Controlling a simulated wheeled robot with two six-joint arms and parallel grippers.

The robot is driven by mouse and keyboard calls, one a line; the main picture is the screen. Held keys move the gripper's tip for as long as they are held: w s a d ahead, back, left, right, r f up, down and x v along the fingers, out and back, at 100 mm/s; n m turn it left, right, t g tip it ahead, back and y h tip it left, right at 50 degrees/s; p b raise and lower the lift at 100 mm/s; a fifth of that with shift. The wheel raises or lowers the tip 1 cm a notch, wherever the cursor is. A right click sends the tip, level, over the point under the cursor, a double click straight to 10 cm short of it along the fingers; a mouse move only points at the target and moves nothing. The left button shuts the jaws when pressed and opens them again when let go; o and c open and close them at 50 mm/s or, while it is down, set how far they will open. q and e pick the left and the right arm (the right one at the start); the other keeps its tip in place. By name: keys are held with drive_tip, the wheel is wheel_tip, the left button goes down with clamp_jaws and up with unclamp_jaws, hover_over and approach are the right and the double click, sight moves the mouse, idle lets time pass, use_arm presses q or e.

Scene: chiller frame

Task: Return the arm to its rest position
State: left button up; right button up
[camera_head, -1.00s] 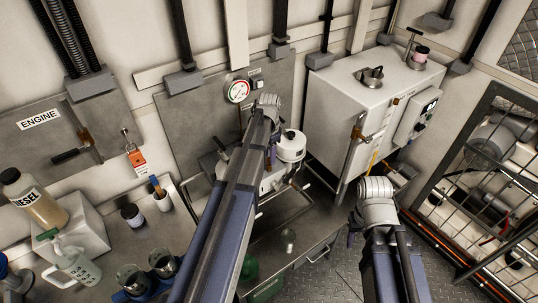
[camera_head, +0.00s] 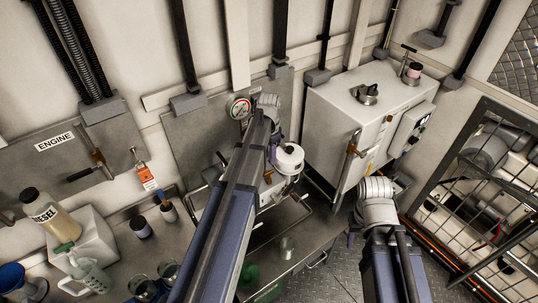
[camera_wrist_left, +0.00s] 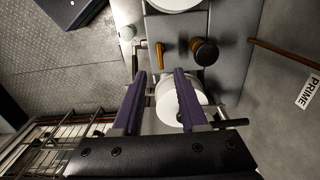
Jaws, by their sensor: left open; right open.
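My left arm reaches up through the middle of the head view, its wrist in front of the grey wall panel. My left gripper (camera_head: 270,157) shows there only as a purple sliver beside a white canister (camera_head: 289,160). In the left wrist view my left gripper (camera_wrist_left: 160,74) is open, its two purple fingers apart. A white round body (camera_wrist_left: 170,108) shows between and beyond the fingers; I cannot tell if they touch it. My right arm stands at the lower right. My right gripper (camera_head: 351,239) is mostly hidden below its wrist, with nothing seen in it.
A white cabinet (camera_head: 335,110) with a latch handle stands right of the canister. A gauge (camera_head: 239,107) is on the panel behind my left wrist. The bench holds a diesel bottle (camera_head: 50,215), a jug (camera_head: 88,272) and cups. A barred cage (camera_head: 480,190) is at right. Floor shows between the arms.

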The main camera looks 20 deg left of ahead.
idle(0.4)
use_arm(q)
drive_tip(key=s+d+f+n+b, duration=0.1)
drive_tip(key=s+d+f+b, duration=0.1)
drive_tip(key=s+d, duration=0.8)
drive_tip(key=s+d+f+n+y+b, duration=0.1)
drive_tip(key=s+d, duration=0.9)
drive_tip(key=d, duration=0.4)
drive_tip(key=shift+d+f+b, duration=0.3)
drive_tip(key=shift+f+b, duration=0.05)
drive_tip(key=shift+b, duration=0.05)
